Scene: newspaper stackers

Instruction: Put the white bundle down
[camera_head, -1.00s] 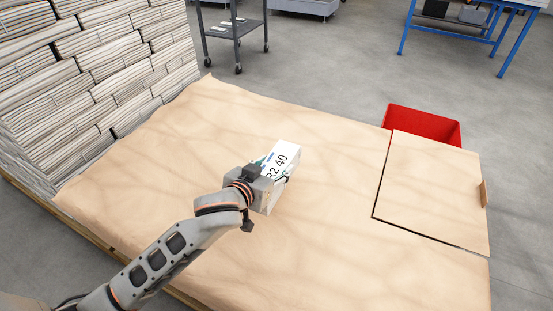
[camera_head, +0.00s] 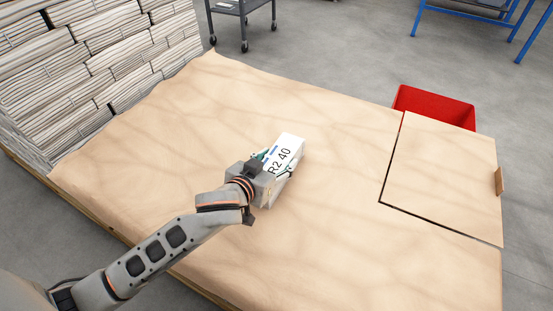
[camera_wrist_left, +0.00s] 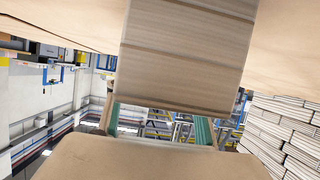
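The white bundle (camera_head: 285,152) has a white top face with the print "R2 40". My left gripper (camera_head: 275,172) is shut on it, with fingers on two opposite sides, over the middle of the brown paper-covered pallet (camera_head: 150,190). In the left wrist view the bundle's layered side (camera_wrist_left: 188,55) fills the upper middle, with the green-padded fingers (camera_wrist_left: 158,122) below it. The bundle's underside is hidden, so I cannot tell whether it touches the paper. My right gripper is not in view.
Tall stacks of bundled newspapers (camera_head: 75,75) stand along the left edge. A red bin (camera_head: 436,105) is behind a square brown board (camera_head: 445,175) at the right. A grey cart (camera_head: 240,12) and a blue-framed table (camera_head: 465,12) stand behind. The paper around the bundle is clear.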

